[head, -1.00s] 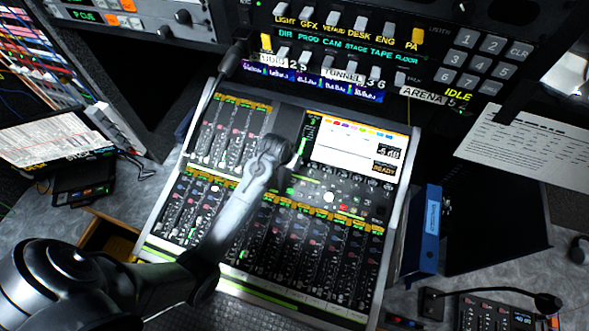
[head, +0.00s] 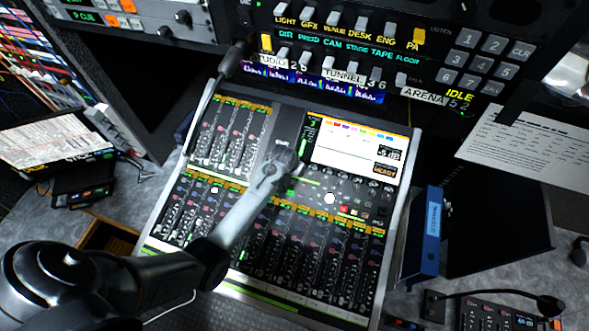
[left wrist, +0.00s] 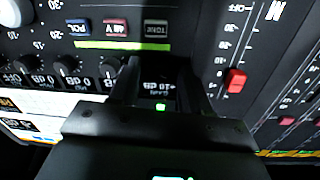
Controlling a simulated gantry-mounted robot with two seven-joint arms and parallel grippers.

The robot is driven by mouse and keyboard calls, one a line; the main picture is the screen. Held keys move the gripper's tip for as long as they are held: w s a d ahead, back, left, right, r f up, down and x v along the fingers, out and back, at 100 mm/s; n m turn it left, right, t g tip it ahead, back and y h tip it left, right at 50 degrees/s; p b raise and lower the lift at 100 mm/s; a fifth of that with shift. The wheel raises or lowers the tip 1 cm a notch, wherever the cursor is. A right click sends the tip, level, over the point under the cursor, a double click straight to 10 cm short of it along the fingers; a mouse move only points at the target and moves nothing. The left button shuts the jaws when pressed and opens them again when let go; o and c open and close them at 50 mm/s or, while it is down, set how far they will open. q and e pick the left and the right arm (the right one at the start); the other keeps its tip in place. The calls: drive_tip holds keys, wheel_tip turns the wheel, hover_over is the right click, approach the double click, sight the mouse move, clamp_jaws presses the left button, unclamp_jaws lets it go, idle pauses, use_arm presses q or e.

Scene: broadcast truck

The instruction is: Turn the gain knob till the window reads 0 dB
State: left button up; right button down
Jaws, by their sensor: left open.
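The small dark readout window (head: 386,154) is at the right edge of the bright console screen in the head view. It seems to read -5 dB, though the sign is blurred, with an amber READY below it. My left gripper (head: 291,165) is over the console just left of the screen's lower corner. In the left wrist view its two dark fingers (left wrist: 162,78) stand apart, pointing at the panel, with a small printed dB label between them. The gain knob is not clearly visible; my gripper hides the panel there. My right gripper is not in view.
Other small knobs (left wrist: 67,66) line up beside the fingers in the left wrist view. A red fader cap (left wrist: 236,81) is on the other side.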

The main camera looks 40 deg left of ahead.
use_arm(q)
drive_tip(key=shift+c, duration=0.2)
clamp_jaws()
drive_tip(key=shift+r, duration=0.1)
drive_tip(key=shift+n+p, duration=0.8)
drive_tip(key=shift+n, duration=0.2)
drive_tip(key=n+p, duration=0.1)
drive_tip(key=n, duration=0.2)
drive_tip(key=shift+d+n+p, duration=0.1)
drive_tip(key=shift+n+p, duration=0.2)
drive_tip(key=shift+p, duration=0.05)
drive_tip(key=n, duration=0.4)
drive_tip(key=shift+p, duration=0.4)
drive_tip(key=shift+s+n+t, duration=0.1)
drive_tip(key=shift+n+t, duration=0.2)
drive_tip(key=shift+n, duration=0.7)
